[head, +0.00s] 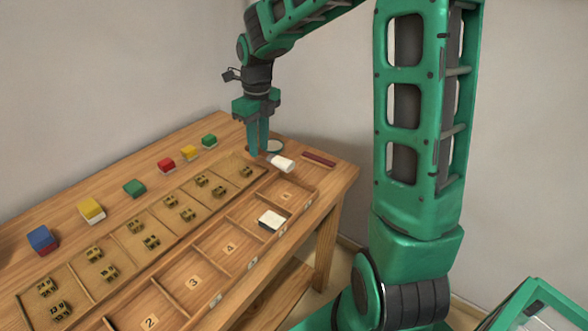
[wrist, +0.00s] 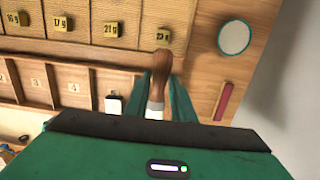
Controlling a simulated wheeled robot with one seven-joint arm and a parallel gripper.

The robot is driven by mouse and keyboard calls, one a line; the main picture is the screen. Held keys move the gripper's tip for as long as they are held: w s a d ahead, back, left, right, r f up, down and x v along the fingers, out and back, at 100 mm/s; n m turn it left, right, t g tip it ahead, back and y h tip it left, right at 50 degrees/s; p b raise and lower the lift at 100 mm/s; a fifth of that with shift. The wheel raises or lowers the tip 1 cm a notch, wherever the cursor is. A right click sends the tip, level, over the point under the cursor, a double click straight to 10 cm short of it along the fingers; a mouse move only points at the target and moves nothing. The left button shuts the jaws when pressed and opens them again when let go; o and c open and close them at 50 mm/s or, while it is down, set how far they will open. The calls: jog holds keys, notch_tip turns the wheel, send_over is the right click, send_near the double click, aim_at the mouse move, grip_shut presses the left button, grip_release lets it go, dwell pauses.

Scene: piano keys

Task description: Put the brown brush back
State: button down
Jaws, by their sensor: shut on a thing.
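The brown brush shows in the wrist view (wrist: 160,75) with a brown handle and a white part close to my gripper (wrist: 158,98). My gripper's green fingers are shut on the brush from both sides. In the head view, my gripper (head: 258,152) points down over the far right end of the wooden table. The brush's white end (head: 282,164) sticks out to the right of the fingers there. Most of its handle is hidden in the head view. I cannot tell whether the brush touches the table.
Beside the brush are a round pale disc (head: 275,146) and a dark red bar (head: 319,159). Numbered compartments (head: 193,282) run along the front; one holds a white-and-black block (head: 272,220). Behind lies a tray (head: 130,238) with several brass weights, then coloured blocks (head: 134,188).

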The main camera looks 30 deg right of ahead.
jog(key=d+f, duration=0.2)
jog(key=d, duration=0.1)
jog(key=d+f, duration=0.2)
jog(key=d, duration=0.2)
jog(key=d+f, duration=0.2)
jog(key=d, duration=0.2)
jog(key=shift+s+d+f, duration=0.2)
jog(key=shift+s+f, duration=0.2)
jog(key=shift+f, duration=2)
jog(key=c, duration=1.6)
grip_release()
jog(key=shift+o, duration=0.4)
jog(key=shift+r, duration=0.1)
notch_tip(320, 180, up, 10)
jog(key=s+r+n, duration=0.1)
jog(key=s+n, duration=1.2)
jog(key=s, duration=0.3)
jog(key=s+a+r+n, duration=0.1)
jog(key=s+r+n, duration=0.1)
jog(key=s+n, duration=1)
jog(key=s, duration=0.3)
jog(key=shift+s+a+n+g, duration=0.3)
jog(key=shift+s+n, duration=0.1)
